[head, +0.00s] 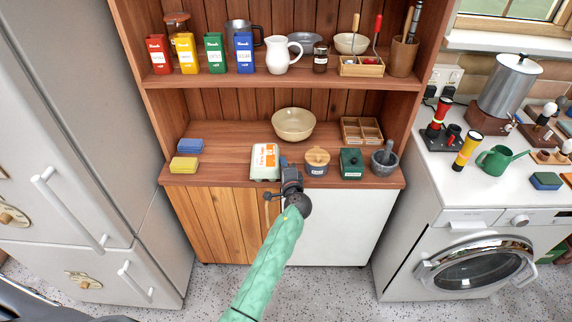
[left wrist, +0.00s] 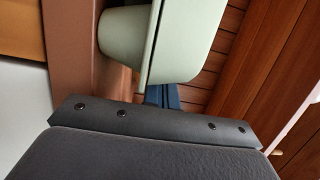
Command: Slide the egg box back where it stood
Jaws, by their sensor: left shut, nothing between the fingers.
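The egg box (head: 265,162), pale with an orange and white label, lies on the lower shelf of the wooden cabinet near its front edge. My left gripper (head: 283,161) is at the right side of the egg box, shut and empty. In the left wrist view the pale green egg box (left wrist: 182,45) fills the upper middle, close to the dark blue fingertips (left wrist: 162,97). I cannot tell whether the fingers touch it. My right gripper is not in view.
A grey jar with a wooden lid (head: 316,162) stands close to the right of my gripper. A green box (head: 351,163) and a mortar (head: 384,162) are further right. A cream bowl (head: 293,124) stands behind. Blue and yellow sponges (head: 184,164) lie left, with bare shelf between.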

